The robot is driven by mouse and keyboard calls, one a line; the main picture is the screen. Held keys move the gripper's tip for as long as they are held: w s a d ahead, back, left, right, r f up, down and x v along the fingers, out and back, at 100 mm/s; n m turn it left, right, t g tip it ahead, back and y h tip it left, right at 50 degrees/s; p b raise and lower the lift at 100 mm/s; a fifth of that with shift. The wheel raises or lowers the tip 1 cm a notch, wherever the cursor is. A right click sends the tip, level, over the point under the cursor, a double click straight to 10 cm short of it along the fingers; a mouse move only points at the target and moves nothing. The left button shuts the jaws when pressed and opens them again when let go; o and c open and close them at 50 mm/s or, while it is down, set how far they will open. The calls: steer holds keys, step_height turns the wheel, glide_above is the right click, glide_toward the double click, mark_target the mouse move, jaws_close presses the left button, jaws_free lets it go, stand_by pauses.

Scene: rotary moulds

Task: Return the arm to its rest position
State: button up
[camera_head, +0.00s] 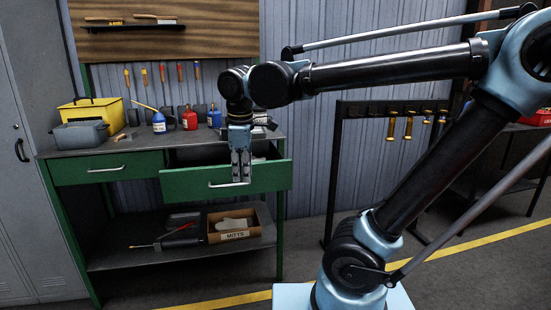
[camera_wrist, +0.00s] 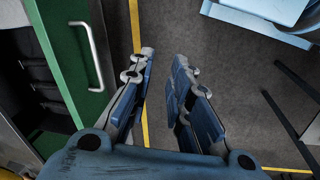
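My gripper (camera_head: 241,181) points down in front of the bench, overlapping the pulled-out green right drawer (camera_head: 270,177) in the head view. In the wrist view, my gripper (camera_wrist: 164,60) has its two blue-padded fingers apart, with only grey floor between them. It holds nothing. The drawer front (camera_wrist: 58,45) and its silver handle (camera_wrist: 92,55) are to the left of the fingers, apart from them. My arm is stretched out from the right towards the bench. The inside of the drawer is partly hidden in the head view.
The bench top (camera_head: 90,158) carries a yellow toolbox (camera_head: 95,112), a grey bin (camera_head: 80,134), and blue and red bottles (camera_head: 189,120). A mitts box (camera_head: 235,236) sits on the lower shelf. A rack with brass ladles (camera_head: 391,128) stands right of the bench. Floor between is clear.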

steer(key=d+f+m, duration=0.9)
steer(key=d, duration=0.5)
steer(key=s+d+f+m, duration=0.1)
steer(key=d+f+m, duration=0.7)
steer(key=d, duration=0.6)
steer(key=shift+f+m, duration=0.4)
steer(key=shift+f, duration=0.25)
steer(key=shift+d, duration=0.1)
steer(key=shift+w+f, duration=0.2)
steer(key=shift+w, duration=0.2)
